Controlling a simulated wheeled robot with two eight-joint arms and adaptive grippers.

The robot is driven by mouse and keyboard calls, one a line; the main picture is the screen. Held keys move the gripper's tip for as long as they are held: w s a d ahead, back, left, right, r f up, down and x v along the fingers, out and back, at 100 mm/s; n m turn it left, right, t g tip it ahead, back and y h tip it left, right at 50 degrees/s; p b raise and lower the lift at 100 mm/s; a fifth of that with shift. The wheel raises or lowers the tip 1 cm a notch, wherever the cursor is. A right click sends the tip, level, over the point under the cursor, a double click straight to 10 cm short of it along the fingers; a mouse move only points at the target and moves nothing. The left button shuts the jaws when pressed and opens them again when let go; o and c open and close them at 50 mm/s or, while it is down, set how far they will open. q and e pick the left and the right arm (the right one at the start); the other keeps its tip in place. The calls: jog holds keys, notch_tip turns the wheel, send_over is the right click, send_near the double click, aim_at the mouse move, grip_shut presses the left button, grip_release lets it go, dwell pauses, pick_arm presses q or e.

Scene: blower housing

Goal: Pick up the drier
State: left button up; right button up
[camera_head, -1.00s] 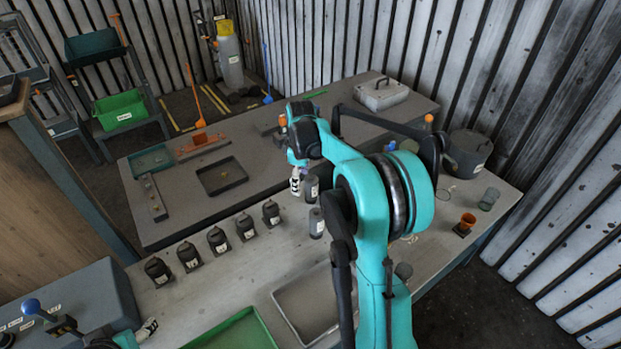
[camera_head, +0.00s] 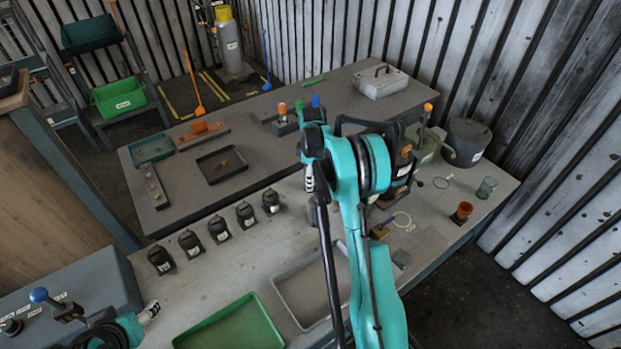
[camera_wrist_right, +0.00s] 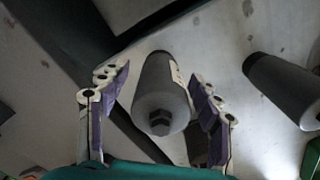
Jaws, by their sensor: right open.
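The drier appears to be the grey cylinder (camera_wrist_right: 160,90) with a hex fitting on its end and a pale label along one side. In the right wrist view it lies between the two fingers of my right gripper (camera_wrist_right: 160,78). The fingers are spread, with a gap visible on the left; contact on the right is unclear. A second, similar grey cylinder (camera_wrist_right: 283,90) is to the right. In the head view my right arm largely hides this area. My left gripper (camera_head: 149,312) is at the lower left, small and partly visible; its jaws are unclear.
Several dark labelled bottles (camera_head: 219,228) stand in a row on the near bench. A green tray (camera_head: 232,326) and a grey tray (camera_head: 311,290) lie in front. An orange cup (camera_head: 463,211) and a dark pot (camera_head: 466,142) are at the right.

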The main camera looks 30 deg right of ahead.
jog(key=shift+f, duration=0.3)
jog(key=shift+a+r, duration=0.1)
jog(key=shift+c, duration=0.3)
grip_shut()
